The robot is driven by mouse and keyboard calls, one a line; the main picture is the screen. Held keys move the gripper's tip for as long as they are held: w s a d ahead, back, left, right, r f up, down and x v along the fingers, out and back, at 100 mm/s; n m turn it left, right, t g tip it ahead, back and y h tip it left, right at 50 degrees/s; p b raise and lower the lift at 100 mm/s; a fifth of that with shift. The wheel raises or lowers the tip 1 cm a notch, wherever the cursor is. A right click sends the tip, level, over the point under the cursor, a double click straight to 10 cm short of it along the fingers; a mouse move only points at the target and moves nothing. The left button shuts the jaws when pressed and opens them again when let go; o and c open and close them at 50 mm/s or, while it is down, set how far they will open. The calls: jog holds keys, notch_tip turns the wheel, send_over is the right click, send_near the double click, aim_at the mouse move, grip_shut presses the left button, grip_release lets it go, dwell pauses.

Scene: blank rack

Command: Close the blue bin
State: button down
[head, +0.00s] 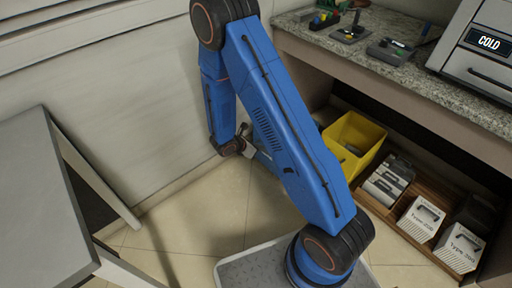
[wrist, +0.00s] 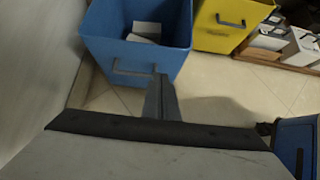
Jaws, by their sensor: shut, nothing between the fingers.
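The blue bin (wrist: 108,52) shows in the wrist view at the upper middle, with its top open and pale boxes (wrist: 145,30) inside. A grey bar handle (wrist: 133,70) is on its front face. In the head view my arm hides the bin. My gripper (wrist: 160,82) is shut and empty, its fingers pointing toward the bin's front near the right end of the handle. I cannot tell whether they touch it. In the head view my gripper (head: 252,145) is partly hidden by my own arm, low beside the wall.
A yellow bin (head: 345,130) stands right of the blue bin, with grey and white boxes (head: 422,215) on a wooden shelf further right. A granite counter (head: 390,75) overhangs them. A grey table (head: 40,200) stands at the left. Tiled floor is clear in front of the bins.

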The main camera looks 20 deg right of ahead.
jog(key=w+d+f, duration=0.2)
jog(key=d+f, duration=0.1)
jog(key=d, duration=0.4)
jog(key=shift+w, duration=0.25)
jog(key=w+d, duration=0.4)
jog(key=d, duration=0.7)
jog(key=w+d, duration=0.4)
jog(key=d, duration=0.8)
jog(key=shift+w, duration=0.2)
jog(key=shift+r, duration=0.15)
